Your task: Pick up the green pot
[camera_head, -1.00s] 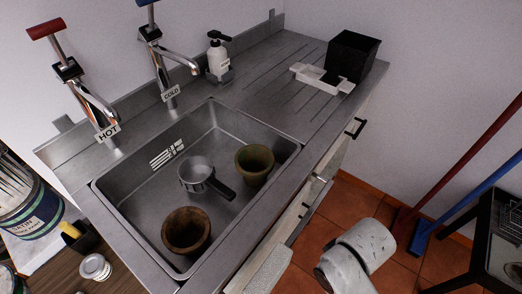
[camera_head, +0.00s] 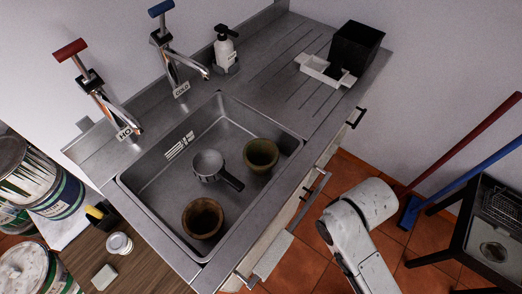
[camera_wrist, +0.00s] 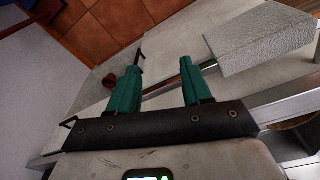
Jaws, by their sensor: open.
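The green pot (camera_head: 261,155), a round olive-green pot with a darker inside, stands upright in the sink (camera_head: 152,185), toward its right side. Its base is partly hidden by its own wall. My gripper (camera_wrist: 158,75) shows in the wrist view with two teal fingers apart and nothing between them. It is outside the sink, facing the cabinet front, where a grey cloth (camera_wrist: 262,38) hangs. The green pot is not seen in the wrist view. In the head view only my white arm shows, right of the counter; the gripper is out of that picture.
A brown pot (camera_head: 203,220) and a small grey pan (camera_head: 208,163) with a dark handle share the sink. Two taps (camera_head: 100,95) rise behind it. A soap bottle (camera_head: 224,47), white tray (camera_head: 325,72) and black box (camera_head: 356,45) stand on the counter. Paint tins (camera_head: 30,275) are at left.

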